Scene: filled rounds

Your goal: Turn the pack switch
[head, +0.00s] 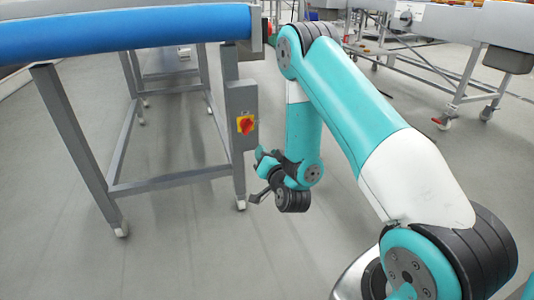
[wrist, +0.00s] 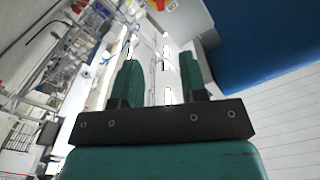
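The pack switch (head: 245,125) is a red rotary knob on a yellow plate, set on a grey box on the conveyor table's right leg in the head view. My gripper (head: 257,178) hangs below and slightly right of it in that picture, apart from it. In the wrist view my gripper (wrist: 160,62) has its two green fingers spread with nothing between them. A small red and yellow patch (wrist: 160,5) shows at the top edge there, beside a grey surface; I cannot tell whether it is the switch.
The conveyor with a blue roller or belt (head: 120,32) stands on a grey frame (head: 80,150) at left. A red part (head: 268,28) shows at its right end. Another wheeled grey frame (head: 460,75) stands at the back right. The grey floor around my arm is clear.

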